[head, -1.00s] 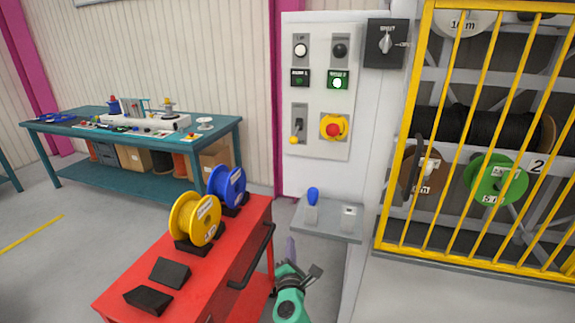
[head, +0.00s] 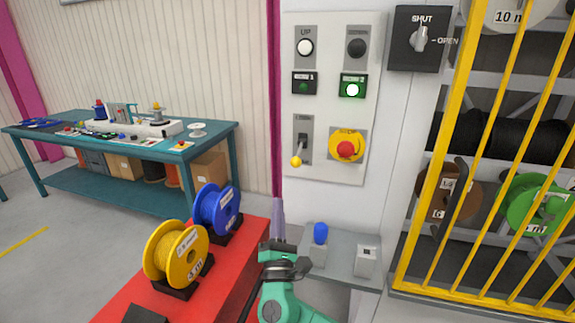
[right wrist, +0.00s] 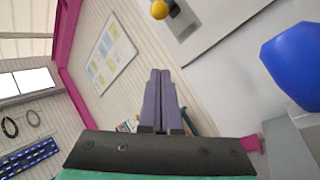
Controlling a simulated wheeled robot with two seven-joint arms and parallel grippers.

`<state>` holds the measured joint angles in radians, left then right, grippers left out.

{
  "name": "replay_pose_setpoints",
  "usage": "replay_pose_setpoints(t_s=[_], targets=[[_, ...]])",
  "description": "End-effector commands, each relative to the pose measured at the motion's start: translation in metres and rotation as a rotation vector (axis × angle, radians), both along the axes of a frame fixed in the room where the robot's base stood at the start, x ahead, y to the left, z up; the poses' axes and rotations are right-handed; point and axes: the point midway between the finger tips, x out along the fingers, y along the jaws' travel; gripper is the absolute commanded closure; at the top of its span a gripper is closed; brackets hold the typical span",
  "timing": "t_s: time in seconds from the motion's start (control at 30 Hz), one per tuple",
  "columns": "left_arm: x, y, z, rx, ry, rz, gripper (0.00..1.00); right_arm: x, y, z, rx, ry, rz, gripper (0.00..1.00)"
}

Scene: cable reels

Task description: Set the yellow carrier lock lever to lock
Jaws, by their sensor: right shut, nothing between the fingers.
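The lock lever with a yellow ball knob (head: 296,161) is on the left of the white control panel (head: 334,171), below the green-lit buttons. Its arm slants down and to the left from a dark slot in a grey plate, so the knob hangs low. The knob also shows at the top of the right wrist view (right wrist: 160,9). My right gripper (head: 278,203) is below the lever, apart from it, pointing up. In the right wrist view its two purple fingers (right wrist: 160,75) are together and empty. My left gripper is not in view.
A blue-topped lever (head: 320,233) stands on a grey shelf (head: 345,240) close right of my right gripper. A red cart (head: 228,262) with yellow (head: 176,253) and blue (head: 216,210) reels is at left. A yellow cage (head: 437,180) is at right. A red-and-yellow stop button (head: 347,149) sits beside the lever.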

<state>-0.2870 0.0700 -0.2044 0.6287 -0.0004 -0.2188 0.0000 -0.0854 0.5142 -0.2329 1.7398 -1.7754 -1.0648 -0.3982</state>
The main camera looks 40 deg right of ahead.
Motion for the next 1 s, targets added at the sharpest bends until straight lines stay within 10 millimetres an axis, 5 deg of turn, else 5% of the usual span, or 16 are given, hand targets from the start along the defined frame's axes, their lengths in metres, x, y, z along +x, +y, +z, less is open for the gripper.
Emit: replay_pose_setpoints(t_s=[0.37,0.8,1.0], targets=[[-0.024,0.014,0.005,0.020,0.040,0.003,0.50,0.007,-0.005,0.007,-0.001,0.001,-0.001,1.00],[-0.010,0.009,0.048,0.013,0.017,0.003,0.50,0.069,-0.052,0.058,0.000,0.000,-0.003,1.00],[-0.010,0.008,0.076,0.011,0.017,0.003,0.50,0.040,-0.056,0.070,0.001,0.005,0.000,1.00]])
